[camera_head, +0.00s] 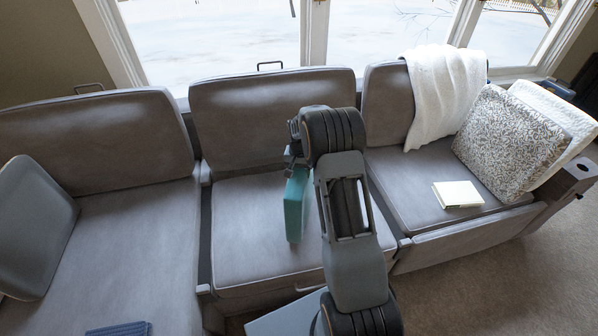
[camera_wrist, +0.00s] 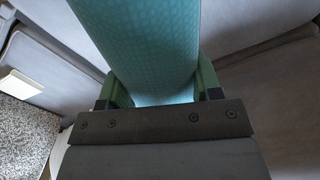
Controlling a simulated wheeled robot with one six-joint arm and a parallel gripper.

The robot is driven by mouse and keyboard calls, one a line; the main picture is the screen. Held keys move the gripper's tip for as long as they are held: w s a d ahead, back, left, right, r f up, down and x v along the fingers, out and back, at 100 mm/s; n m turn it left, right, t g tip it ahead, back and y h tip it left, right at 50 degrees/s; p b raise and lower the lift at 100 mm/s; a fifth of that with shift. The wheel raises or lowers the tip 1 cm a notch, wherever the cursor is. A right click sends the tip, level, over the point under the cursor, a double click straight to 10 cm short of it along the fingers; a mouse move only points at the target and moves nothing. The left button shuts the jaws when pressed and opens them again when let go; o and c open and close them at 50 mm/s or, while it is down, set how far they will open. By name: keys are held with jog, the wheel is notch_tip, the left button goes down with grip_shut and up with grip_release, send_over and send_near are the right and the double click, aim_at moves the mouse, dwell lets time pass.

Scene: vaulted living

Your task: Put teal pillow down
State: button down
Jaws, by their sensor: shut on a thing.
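The teal pillow (camera_head: 295,204) hangs upright below my gripper (camera_head: 294,160), over the middle seat of the grey sofa (camera_head: 250,240). In the head view I cannot tell whether its lower edge touches the seat. In the wrist view the teal pillow (camera_wrist: 145,45) fills the space between the two green fingers of my gripper (camera_wrist: 160,92), which is shut on it. My arm hides part of the middle seat and backrest in the head view.
A white book (camera_head: 457,194) lies on the right seat. A patterned pillow (camera_head: 511,142) and a white pillow (camera_head: 560,125) lean at the right end. A white throw (camera_head: 445,95) drapes over the right backrest. A grey pillow (camera_head: 35,225) and a blue folded item (camera_head: 120,329) are left.

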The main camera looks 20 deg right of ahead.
jog(key=shift+f, duration=0.1)
jog(key=c, duration=0.8)
grip_release()
jog(key=shift+f, duration=0.15)
jog(key=o, duration=0.5)
